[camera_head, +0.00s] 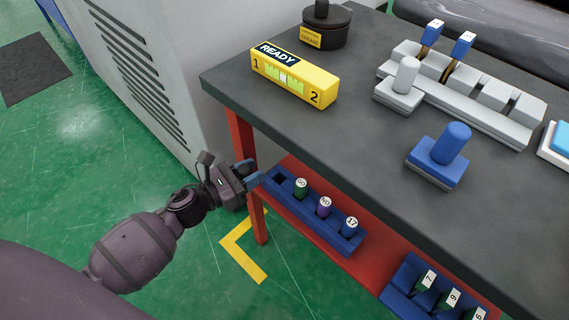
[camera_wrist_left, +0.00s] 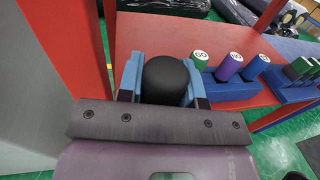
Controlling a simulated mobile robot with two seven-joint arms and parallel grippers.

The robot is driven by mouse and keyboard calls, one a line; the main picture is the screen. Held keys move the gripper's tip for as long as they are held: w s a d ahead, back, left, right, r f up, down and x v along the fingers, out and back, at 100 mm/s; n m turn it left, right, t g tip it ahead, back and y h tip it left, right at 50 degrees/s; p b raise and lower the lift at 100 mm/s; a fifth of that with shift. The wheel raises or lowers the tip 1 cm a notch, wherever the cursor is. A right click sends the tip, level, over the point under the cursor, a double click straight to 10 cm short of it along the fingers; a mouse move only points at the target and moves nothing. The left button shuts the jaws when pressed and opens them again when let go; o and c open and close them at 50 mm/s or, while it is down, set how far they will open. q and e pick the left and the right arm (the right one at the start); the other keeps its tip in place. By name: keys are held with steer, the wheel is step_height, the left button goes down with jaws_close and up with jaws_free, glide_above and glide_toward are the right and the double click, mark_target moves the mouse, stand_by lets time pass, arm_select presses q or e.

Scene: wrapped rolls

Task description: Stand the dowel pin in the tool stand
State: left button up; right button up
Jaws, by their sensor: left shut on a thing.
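My left gripper (camera_head: 254,180) is at the left end of a blue stand (camera_head: 318,229) on the red lower shelf. In the left wrist view its light-blue fingers (camera_wrist_left: 160,82) are shut on a black round-ended cylinder (camera_wrist_left: 166,80), apparently the dowel pin. In the head view this pin cannot be made out. The stand appears to be the tool stand. It holds a green pin (camera_head: 301,188), a purple pin (camera_head: 324,207) and a blue pin (camera_head: 349,227) upright, with a dark empty hole at its left end. Whether the held pin touches the stand cannot be told. My right gripper is not in view.
A red table leg (camera_head: 246,175) stands close beside my left gripper. The dark tabletop (camera_head: 365,130) overhangs the shelf. A second blue rack (camera_head: 406,283) with numbered pins is further right. A yellow READY box (camera_head: 294,77) and grey fixtures stand on the tabletop.

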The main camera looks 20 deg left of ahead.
arm_select(q)
steer(key=w+d+f, duration=0.1)
steer(key=w, duration=0.1)
steer(key=w+d+f+b, duration=0.1)
steer(key=w+d, duration=0.1)
steer(key=w, duration=0.1)
steer(key=w+d+f+b, duration=0.1)
steer(key=w+d+f, duration=0.1)
steer(key=shift+w, duration=0.5)
steer(key=shift+a+r, duration=0.1)
steer(key=shift+r, duration=0.2)
steer(key=shift+f+b, duration=0.45)
steer(key=shift+f, duration=0.1)
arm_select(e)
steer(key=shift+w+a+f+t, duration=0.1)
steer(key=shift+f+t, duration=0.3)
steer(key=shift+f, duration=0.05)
arm_select(q)
steer(key=shift+f, duration=0.15)
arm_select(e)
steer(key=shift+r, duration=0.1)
